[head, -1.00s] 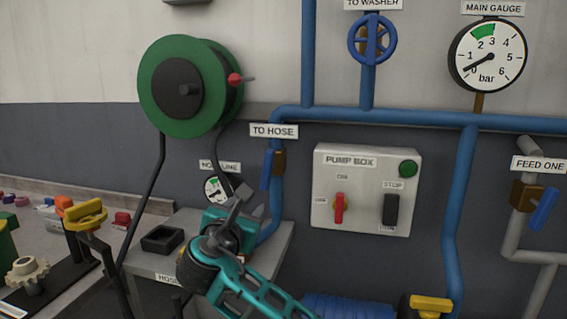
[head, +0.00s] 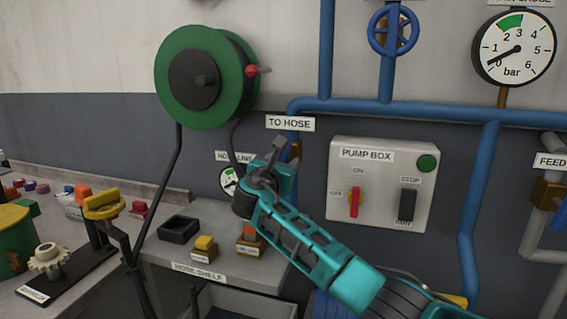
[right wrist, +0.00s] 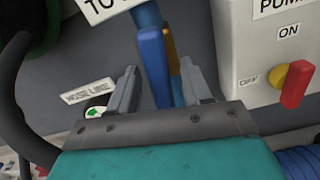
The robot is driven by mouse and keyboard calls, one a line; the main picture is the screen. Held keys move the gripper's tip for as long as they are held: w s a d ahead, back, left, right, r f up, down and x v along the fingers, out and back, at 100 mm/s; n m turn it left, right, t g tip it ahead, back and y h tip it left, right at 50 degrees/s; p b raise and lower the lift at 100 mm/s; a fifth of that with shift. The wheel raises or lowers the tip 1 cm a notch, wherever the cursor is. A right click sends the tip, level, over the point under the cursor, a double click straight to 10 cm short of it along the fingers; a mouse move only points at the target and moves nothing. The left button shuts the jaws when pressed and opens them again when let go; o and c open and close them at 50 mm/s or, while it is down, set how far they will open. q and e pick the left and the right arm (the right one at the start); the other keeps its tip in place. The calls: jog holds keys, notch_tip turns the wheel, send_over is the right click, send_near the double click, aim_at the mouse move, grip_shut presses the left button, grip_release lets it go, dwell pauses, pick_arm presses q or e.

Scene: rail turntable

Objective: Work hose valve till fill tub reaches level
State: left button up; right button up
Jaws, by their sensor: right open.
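My right gripper (head: 268,160) is raised in front of the pipe under the TO HOSE sign (head: 290,123) and hides most of the hose valve in the head view. In the right wrist view the valve's blue handle (right wrist: 153,65) hangs down between the open fingers of the gripper (right wrist: 160,92), apart from both. The hose line gauge (head: 228,180) is partly covered by the gripper; its dial also shows in the right wrist view (right wrist: 95,112). A green hose reel (head: 217,78) hangs on the wall. I cannot make out the fill tub. My left gripper is not in view.
The pump box (head: 383,185) is right of the gripper, with a red switch (head: 354,202) and a black switch (head: 407,205). The hose shelf (head: 215,237) below holds a black tray (head: 179,229) and a yellow-topped block (head: 204,246). The main gauge (head: 515,48) reads near 0.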

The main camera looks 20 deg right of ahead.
jog(key=shift+w+d, duration=0.2)
jog(key=shift+w, duration=0.05)
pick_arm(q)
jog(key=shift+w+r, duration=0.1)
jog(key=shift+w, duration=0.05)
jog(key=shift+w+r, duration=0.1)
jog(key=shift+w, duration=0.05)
pick_arm(e)
grip_shut()
